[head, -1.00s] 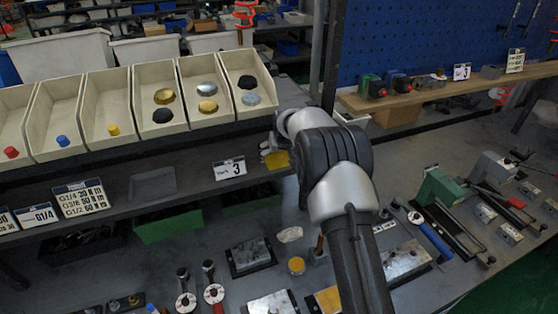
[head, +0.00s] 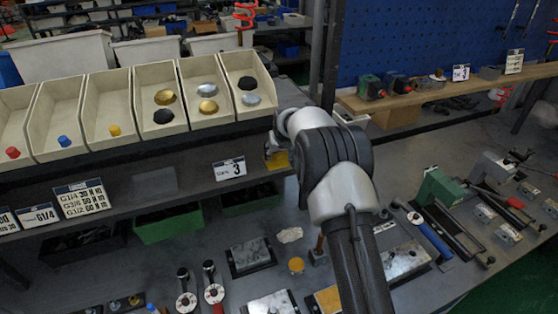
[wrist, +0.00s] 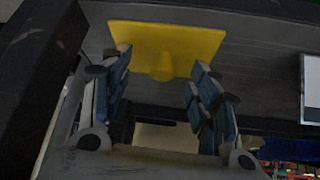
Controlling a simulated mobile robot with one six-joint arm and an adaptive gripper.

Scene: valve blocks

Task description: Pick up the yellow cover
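The yellow cover (wrist: 190,43) is a flat plate with a round stub (wrist: 163,68) on the side facing my wrist camera. In the head view the cover (head: 279,161) shows as a small yellow patch at the shelf front, right of the "3" label. My gripper (wrist: 161,62) is open. In the wrist view its two blue-grey fingers stand apart on either side of the stub, with gaps to it. The plate lies beyond the fingertips. In the head view my arm hides most of the gripper.
A "3" label (head: 229,169) is close left of the cover. Beige bins (head: 106,112) with coloured caps stand on the shelf above. A green bin (head: 168,226) sits below. Several blocks and tools, such as a metal plate (head: 250,255), cover the bench. A dark post edge (wrist: 38,85) fills the wrist view's left.

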